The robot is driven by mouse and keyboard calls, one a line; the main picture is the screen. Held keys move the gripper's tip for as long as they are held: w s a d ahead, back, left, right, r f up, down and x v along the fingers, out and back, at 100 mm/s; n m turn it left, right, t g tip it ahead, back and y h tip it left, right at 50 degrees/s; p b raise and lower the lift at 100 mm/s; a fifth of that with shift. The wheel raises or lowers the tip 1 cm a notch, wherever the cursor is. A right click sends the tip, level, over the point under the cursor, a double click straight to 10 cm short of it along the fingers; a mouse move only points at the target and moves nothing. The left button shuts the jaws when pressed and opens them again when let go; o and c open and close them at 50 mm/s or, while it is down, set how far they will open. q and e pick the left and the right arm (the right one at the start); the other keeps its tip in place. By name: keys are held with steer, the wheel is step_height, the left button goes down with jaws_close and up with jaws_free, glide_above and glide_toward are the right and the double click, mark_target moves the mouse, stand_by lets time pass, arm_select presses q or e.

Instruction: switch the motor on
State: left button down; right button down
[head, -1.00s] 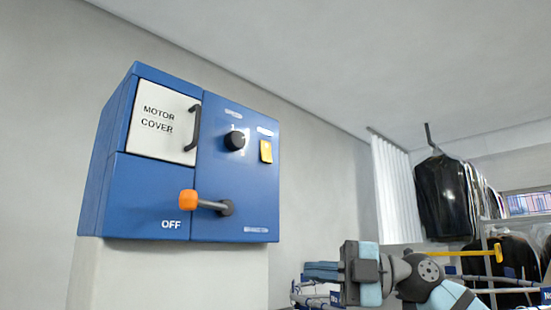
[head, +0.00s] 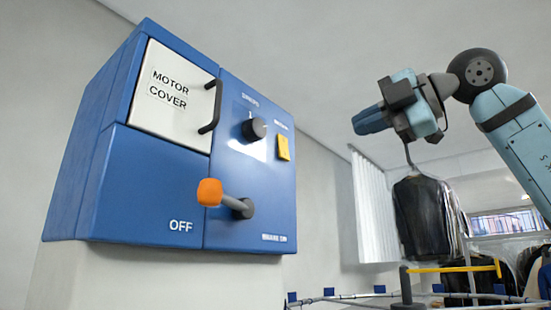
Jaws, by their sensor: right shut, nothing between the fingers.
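A blue control box (head: 95,195) stands on a pale pillar at the left. Its upper left has a white panel (head: 165,120) marked MOTOR COVER, closed, with a black handle (head: 211,106). To the right are a black knob (head: 255,129) and a yellow tag or switch (head: 283,148). Below, a grey lever with an orange end (head: 209,192) points left, above the word OFF (head: 181,226). My right gripper (head: 362,124) is raised to the right of the box, apart from it, fingers pointing left, shut and empty. My left gripper is out of view.
Bagged dark garments (head: 424,217) hang at the right, behind my right arm. A rail with blue tags (head: 329,292) and a yellow bar (head: 452,268) lie low at the right. The air between the box and my right gripper is clear.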

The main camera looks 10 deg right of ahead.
mark_target(286, 155)
steer(key=shift+r, duration=0.3)
steer(key=shift+s+d, duration=0.1)
steer(key=shift+d, duration=0.05)
steer(key=p+x, duration=0.4)
steer(key=x, duration=0.8)
steer(key=shift+w, duration=0.25)
steer(key=shift+p+x, duration=0.35)
steer(key=shift+x, duration=0.55)
steer(key=shift+f, duration=0.1)
